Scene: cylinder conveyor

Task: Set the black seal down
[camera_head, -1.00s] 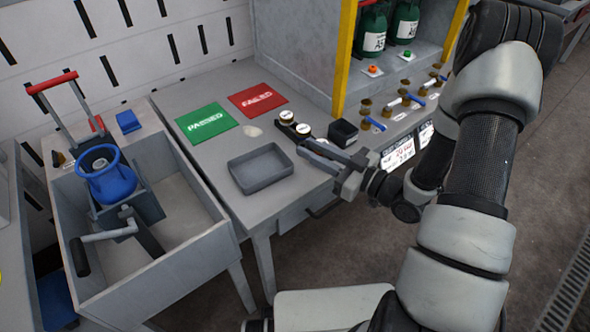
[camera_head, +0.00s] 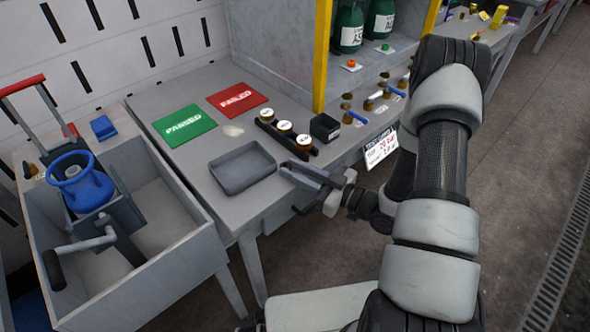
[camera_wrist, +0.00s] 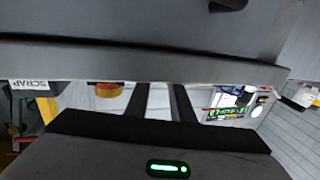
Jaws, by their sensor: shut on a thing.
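My gripper (camera_head: 287,172) is at the table's front edge, just right of the grey tray (camera_head: 217,178), in the head view. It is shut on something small. The black seal itself cannot be made out clearly in either view; the fingers hide it. In the wrist view the two dark fingers (camera_wrist: 162,100) point up the picture, and their tips are hard to tell from the grey edge. The grey tray looks empty.
A black rack with three round white-topped pieces (camera_head: 284,126) and a small black bin (camera_head: 325,128) stand behind my gripper. Green PASSED (camera_head: 184,125) and red FAILED (camera_head: 237,98) mats lie farther back.

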